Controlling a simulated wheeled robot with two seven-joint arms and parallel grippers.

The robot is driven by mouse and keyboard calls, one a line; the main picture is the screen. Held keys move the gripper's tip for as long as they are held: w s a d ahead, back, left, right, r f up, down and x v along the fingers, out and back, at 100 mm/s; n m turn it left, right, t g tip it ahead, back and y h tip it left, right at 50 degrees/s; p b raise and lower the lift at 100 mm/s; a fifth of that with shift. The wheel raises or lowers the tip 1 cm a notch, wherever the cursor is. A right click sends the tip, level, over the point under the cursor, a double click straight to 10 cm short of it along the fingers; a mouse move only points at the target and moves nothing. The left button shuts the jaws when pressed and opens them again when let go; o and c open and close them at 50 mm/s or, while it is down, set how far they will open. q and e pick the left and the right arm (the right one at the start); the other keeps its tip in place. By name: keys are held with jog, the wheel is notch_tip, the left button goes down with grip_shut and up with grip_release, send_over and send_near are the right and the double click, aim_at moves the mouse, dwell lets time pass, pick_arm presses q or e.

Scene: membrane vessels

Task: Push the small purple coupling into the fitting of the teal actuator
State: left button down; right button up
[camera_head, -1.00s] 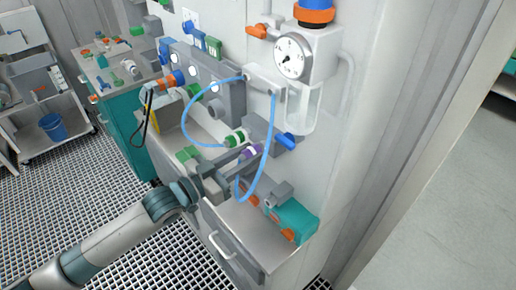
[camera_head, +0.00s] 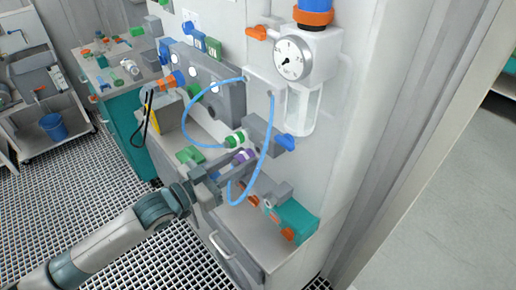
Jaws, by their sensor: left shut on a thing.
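The small purple coupling (camera_head: 245,156) sits at the fingertips of my left gripper (camera_head: 238,162), which is shut on it. A blue hose runs by the coupling. The teal actuator (camera_head: 296,219) lies on the counter to the lower right, with orange parts and a grey block on top. The gripper and coupling are up and left of the actuator, apart from it. Which part of the actuator is its fitting is too small to tell. My right gripper does not show.
The looped blue hose (camera_head: 267,140) hangs from the wall panel close to my gripper. A green-ended connector (camera_head: 235,138) and a grey valve with a blue handle (camera_head: 285,142) are just above. A pressure gauge (camera_head: 292,58) is higher up. Bare counter (camera_head: 232,215) lies left of the actuator.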

aim_at(233, 165)
pick_arm(q)
jog(key=shift+p+v, duration=0.4)
jog(key=shift+v, duration=1.45)
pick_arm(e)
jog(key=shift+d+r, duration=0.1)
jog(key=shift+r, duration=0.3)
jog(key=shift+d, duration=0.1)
